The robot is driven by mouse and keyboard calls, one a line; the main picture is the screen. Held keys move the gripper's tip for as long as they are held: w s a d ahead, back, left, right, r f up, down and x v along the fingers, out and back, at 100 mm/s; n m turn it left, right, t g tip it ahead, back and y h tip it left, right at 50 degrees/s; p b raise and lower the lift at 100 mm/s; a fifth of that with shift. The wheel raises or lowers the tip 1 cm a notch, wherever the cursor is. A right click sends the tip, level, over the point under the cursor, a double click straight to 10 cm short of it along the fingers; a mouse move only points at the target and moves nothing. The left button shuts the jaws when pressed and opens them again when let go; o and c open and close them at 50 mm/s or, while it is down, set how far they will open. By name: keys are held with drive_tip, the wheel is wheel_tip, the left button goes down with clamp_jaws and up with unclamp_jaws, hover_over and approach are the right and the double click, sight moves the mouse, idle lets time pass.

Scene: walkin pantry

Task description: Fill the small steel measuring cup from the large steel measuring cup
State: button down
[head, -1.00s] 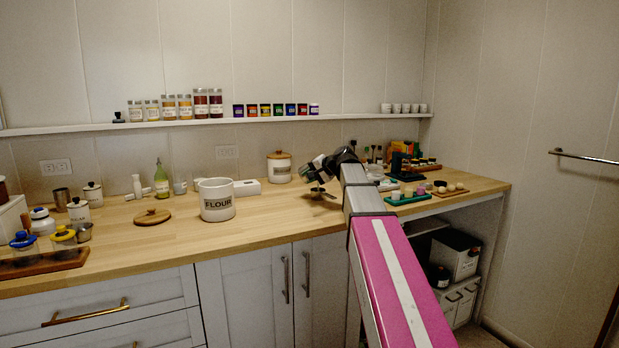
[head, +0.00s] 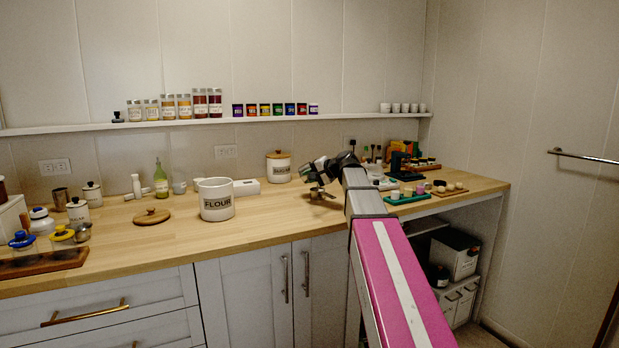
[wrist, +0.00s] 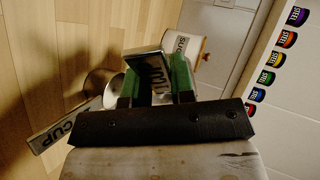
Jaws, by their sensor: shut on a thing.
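My gripper (wrist: 157,84) has green fingers and is shut on the lettered steel handle (wrist: 150,70) of a measuring cup. I cannot tell from the lettering which size it is. Left of the fingers in the wrist view are a steel bowl (wrist: 98,82) and a pale round rim (wrist: 115,92), overlapping. A second steel handle marked CUP (wrist: 58,137) lies at lower left, near the counter surface. In the head view my gripper (head: 319,178) is low over the counter, with a small steel shape (head: 322,193) below it. The cups' contents are hidden.
A white FLOUR canister (head: 216,205) stands left of my gripper, with a wooden lid (head: 152,216) beside it. A lidded canister (head: 279,169) stands close behind. A green tray (head: 408,199) is to the right. The counter's front middle (head: 270,222) is clear.

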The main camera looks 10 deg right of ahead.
idle(0.4)
drive_tip(key=shift+w+a+r+g+h, duration=0.2)
drive_tip(key=shift+a+g+h, duration=0.1)
drive_tip(key=shift+h, duration=0.5)
drive_tip(key=h, duration=0.1)
drive_tip(key=n+g+h, duration=0.1)
drive_tip(key=h, duration=0.1)
drive_tip(key=shift+a+r, duration=0.1)
drive_tip(key=shift+a, duration=0.2)
drive_tip(key=shift+g, duration=0.3)
drive_tip(key=h, duration=0.2)
drive_tip(key=f+n+g+h, duration=0.1)
drive_tip(key=h, duration=0.2)
drive_tip(key=shift+w+a+g, duration=0.1)
drive_tip(key=shift+a+g, duration=0.1)
drive_tip(key=shift+g, duration=0.1)
